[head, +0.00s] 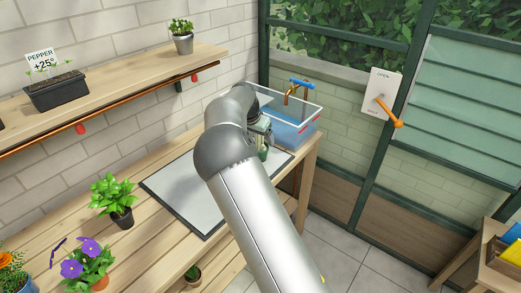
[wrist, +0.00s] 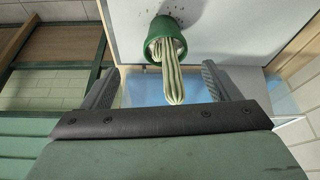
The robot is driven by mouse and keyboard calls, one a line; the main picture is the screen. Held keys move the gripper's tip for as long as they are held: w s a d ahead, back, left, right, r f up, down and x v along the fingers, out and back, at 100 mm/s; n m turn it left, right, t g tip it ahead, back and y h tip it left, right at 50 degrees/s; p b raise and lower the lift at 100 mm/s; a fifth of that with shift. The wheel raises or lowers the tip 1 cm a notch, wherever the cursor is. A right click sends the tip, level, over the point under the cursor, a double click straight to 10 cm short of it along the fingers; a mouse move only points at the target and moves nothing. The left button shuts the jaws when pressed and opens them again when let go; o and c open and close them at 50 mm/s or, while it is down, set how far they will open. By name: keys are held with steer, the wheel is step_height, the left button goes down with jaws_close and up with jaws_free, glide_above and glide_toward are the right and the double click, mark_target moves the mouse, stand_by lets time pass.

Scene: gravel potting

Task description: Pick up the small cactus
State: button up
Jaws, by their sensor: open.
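A small pale green, ribbed cactus (wrist: 172,82) grows in a green pot (wrist: 166,38) with pale fill. In the wrist view, it appears upside down at the top centre, against a grey mat. My gripper (wrist: 162,68) is open, with one finger to each side of the cactus stem. The stem reaches between the fingers towards the palm, with visible gaps on both sides. In the head view, my arm covers most of this spot; part of the green pot (head: 263,154) shows beside my gripper (head: 262,140) at the mat's far right end.
The grey mat (head: 185,194) lies on the wooden bench. A clear tray with blue inside (head: 295,132) and a tap (head: 293,90) stand behind. Dark specks lie near the pot.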

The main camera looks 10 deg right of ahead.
steer(key=x, duration=0.3)
steer(key=shift+w+d+f, duration=0.1)
steer(key=shift+f, duration=0.15)
steer(key=x, duration=0.1)
steer(key=p+x, duration=0.1)
steer(key=x, duration=0.3)
steer(key=shift+w+a+p, duration=0.25)
steer(key=shift+p, duration=0.15)
steer(key=shift+r, duration=0.1)
steer(key=c, duration=1.2)
